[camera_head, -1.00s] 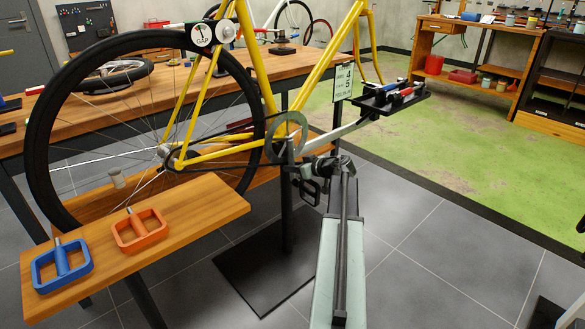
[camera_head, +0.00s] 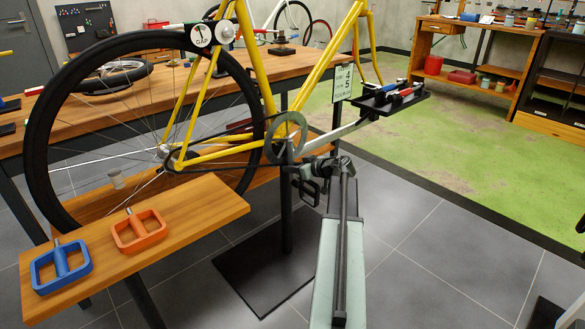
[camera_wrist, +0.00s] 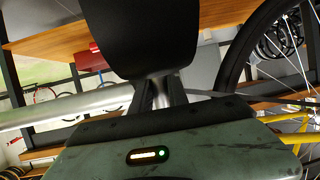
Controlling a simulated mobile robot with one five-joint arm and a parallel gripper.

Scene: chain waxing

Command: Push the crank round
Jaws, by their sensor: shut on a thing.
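The yellow bicycle (camera_head: 309,75) hangs on a stand, with its rear wheel (camera_head: 37,150) at the left. The grey-green chainring (camera_head: 301,127) sits at the bottom of the frame, with the crank (camera_head: 289,150) beside it. My gripper (camera_head: 297,168) is at the crank, just below the chainring, and is shut on it. The jaws are small and dark here, so the exact contact cannot be told. In the wrist view a grey metal piece (camera_wrist: 161,92) shows beyond my green gripper body; dark parts hide much.
A wooden bench (camera_head: 200,205) holds a blue pedal (camera_head: 45,278) and an orange pedal (camera_head: 122,243). A black tool tray (camera_head: 385,107) and a sign (camera_head: 343,83) stand right of the crank. The stand's black base plate (camera_head: 262,275) lies below.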

